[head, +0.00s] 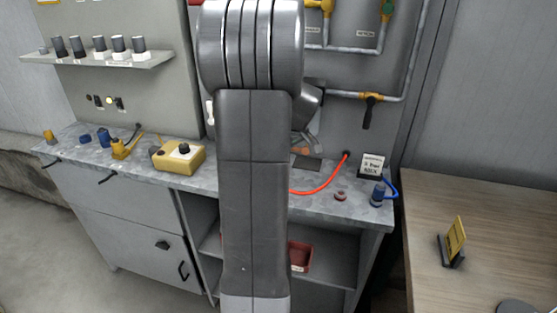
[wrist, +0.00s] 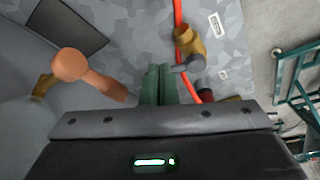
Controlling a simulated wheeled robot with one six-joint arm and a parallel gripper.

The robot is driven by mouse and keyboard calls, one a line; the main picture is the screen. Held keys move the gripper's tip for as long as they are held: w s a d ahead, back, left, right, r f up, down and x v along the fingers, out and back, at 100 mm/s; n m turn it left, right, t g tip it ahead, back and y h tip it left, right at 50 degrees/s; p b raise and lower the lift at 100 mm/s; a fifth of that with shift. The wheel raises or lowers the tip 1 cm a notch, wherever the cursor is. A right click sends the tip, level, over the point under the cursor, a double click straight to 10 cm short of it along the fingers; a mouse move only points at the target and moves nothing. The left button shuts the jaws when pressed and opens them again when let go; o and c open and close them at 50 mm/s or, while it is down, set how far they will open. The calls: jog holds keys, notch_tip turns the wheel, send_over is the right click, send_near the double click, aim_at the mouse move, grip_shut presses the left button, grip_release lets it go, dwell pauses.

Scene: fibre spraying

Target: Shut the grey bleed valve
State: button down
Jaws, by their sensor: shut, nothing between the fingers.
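In the wrist view, a brass fitting (wrist: 189,42) with a grey lever (wrist: 188,65) sits by the red hose over the speckled bench top; it looks like the grey bleed valve. The lever points left, toward my fingertips. My gripper (wrist: 158,70) shows as two green fingers pressed together, with nothing between them. The fingertips are just left of the lever's end; I cannot tell whether they touch it. In the head view my arm hides the gripper and this fitting.
A copper-coloured rounded piece (wrist: 85,72) lies left of my fingers, near a dark plate (wrist: 68,25). The red hose (head: 325,186) crosses the bench (head: 335,208). A yellow box (head: 178,158) stands left.

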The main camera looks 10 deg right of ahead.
jog(key=v, duration=1.1)
jog(key=shift+r, duration=0.3)
jog(key=shift+d+f, duration=0.1)
jog(key=shift+f, duration=0.05)
